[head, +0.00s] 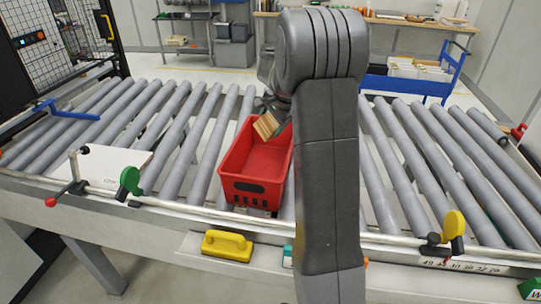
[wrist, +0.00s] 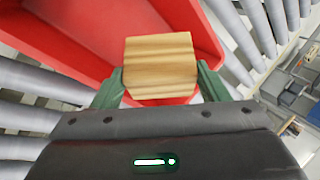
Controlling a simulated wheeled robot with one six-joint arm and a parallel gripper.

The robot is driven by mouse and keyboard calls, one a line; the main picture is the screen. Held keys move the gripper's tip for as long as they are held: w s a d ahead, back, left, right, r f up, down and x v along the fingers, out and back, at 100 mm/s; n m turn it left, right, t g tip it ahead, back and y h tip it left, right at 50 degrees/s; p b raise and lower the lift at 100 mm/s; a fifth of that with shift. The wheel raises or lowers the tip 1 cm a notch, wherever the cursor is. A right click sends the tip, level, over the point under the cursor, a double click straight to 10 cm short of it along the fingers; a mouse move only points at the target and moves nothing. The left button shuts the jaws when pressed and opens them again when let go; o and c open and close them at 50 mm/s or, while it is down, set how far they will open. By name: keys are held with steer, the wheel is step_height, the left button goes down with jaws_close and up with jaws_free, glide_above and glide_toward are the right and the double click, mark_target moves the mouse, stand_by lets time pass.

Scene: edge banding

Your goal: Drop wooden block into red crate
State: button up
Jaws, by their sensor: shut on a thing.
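The wooden block (wrist: 160,66) is light brown with visible grain. My gripper (wrist: 160,84) is shut on it, with a green finger at each side in the wrist view. The red crate (head: 243,187) stands on the roller conveyor in the head view. There the block (head: 266,125) shows above the crate's far right part, tilted. In the wrist view the crate (wrist: 70,40) lies behind and below the block. My arm hides the crate's right side in the head view.
The grey roller conveyor (head: 190,125) spans the view. A white panel (head: 112,161) lies on it at left. A yellow-handled tool (head: 227,245) sits on the front ledge. Green (head: 130,181) and yellow (head: 453,226) clamps stand along the front rail. A blue cart (head: 405,84) stands behind.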

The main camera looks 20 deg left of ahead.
mark_target(271, 136)
steer(key=shift+w, duration=0.1)
steer(key=shift+f, duration=0.55)
step_height(271, 136, down, 5)
steer(key=b, duration=0.3)
steer(key=shift+r, duration=0.1)
steer(key=o, duration=1.1)
steer(key=b+v, duration=0.2)
steer(key=v, duration=1.2)
steer(key=shift+b, duration=0.35)
